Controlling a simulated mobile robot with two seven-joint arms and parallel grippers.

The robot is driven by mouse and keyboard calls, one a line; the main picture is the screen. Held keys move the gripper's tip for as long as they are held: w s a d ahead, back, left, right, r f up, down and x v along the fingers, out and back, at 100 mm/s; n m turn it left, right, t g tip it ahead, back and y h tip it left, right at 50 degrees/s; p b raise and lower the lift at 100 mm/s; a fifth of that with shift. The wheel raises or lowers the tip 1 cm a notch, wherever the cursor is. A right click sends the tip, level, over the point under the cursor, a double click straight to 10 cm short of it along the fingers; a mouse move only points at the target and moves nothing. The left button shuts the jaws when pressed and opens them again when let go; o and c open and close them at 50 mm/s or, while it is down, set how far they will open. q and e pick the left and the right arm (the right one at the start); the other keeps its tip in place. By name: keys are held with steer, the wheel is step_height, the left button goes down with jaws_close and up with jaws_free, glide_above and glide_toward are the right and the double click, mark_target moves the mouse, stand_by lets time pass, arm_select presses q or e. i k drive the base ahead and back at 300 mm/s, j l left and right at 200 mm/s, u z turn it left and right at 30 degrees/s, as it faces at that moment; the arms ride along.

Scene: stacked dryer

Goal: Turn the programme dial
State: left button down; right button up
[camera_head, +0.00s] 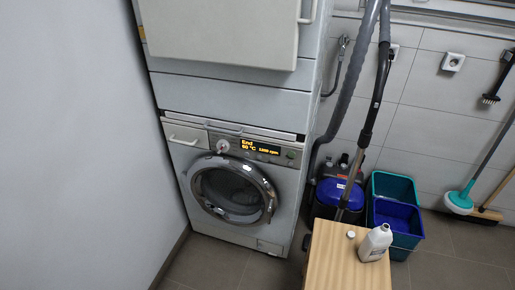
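The programme dial (223,145) is a small round pale knob on the front panel of the lower machine (196,160). It sits just left of the lit display (259,147), which reads "End", "60 °C" and "1200 rpm" in yellow. The round door (234,190) below the panel looks closed. The dial's pointer is too small to read. Neither of my grippers is in view.
A second appliance (228,35) is stacked above. A wooden-topped stand (345,262) with a white bottle (376,243) stands front right. Behind it are a blue vacuum cleaner (338,193) and buckets (394,186). A grey wall (75,140) borders the left.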

mark_target(224, 146)
steer(key=j+z, duration=0.3)
steer(key=i+j+z, duration=0.45)
steer(key=j+z, duration=0.25)
steer(key=l, duration=0.05)
